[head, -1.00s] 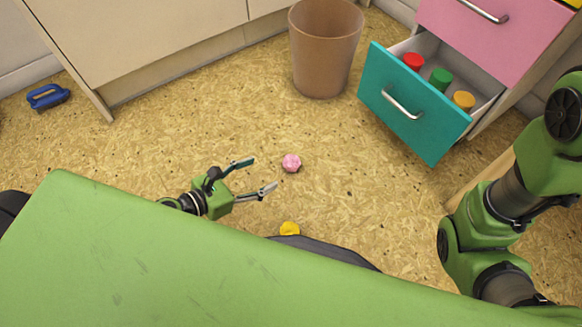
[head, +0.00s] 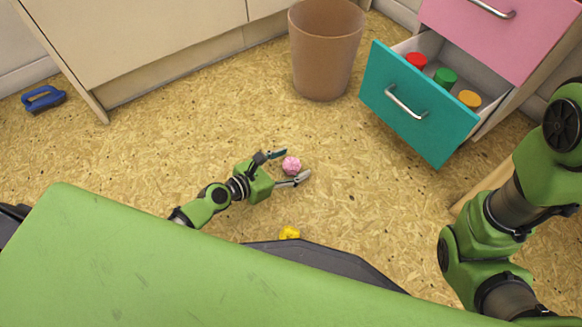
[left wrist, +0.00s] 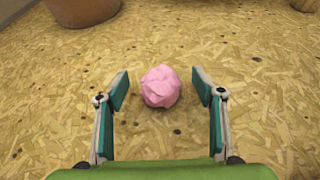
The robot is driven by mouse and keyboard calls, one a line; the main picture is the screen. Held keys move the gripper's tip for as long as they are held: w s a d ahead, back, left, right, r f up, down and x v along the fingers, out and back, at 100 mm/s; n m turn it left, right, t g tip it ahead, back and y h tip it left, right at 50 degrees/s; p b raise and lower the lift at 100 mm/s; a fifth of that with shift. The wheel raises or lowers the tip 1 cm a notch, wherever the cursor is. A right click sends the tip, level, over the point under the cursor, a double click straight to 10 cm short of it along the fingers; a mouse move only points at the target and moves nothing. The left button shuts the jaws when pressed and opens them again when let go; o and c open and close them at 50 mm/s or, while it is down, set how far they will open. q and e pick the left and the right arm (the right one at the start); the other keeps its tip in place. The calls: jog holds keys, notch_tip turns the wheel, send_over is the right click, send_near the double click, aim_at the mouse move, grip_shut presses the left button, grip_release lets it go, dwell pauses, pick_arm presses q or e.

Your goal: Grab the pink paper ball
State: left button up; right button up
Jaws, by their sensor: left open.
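The pink paper ball (head: 291,165) lies on the speckled floor in the middle of the head view. My left gripper (head: 289,167) is low over the floor with its fingers open, one on each side of the ball. In the left wrist view the pink ball (left wrist: 161,86) sits between the tips of the open fingers (left wrist: 161,88), with a gap on both sides. My right arm shows at the right of the head view, but its gripper is not visible.
A yellow crumpled ball (head: 289,233) lies near my dark base. A brown bin (head: 326,55) stands at the back. An open teal drawer (head: 415,105) at the right holds red, green and orange items. A blue-handled object (head: 43,98) lies far left. The floor around the pink ball is clear.

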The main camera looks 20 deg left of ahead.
pick_arm(q)
jog(key=shift+c, duration=0.4)
jog(key=c, duration=0.7)
jog(key=shift+c, duration=0.2)
jog(key=shift+r, duration=0.1)
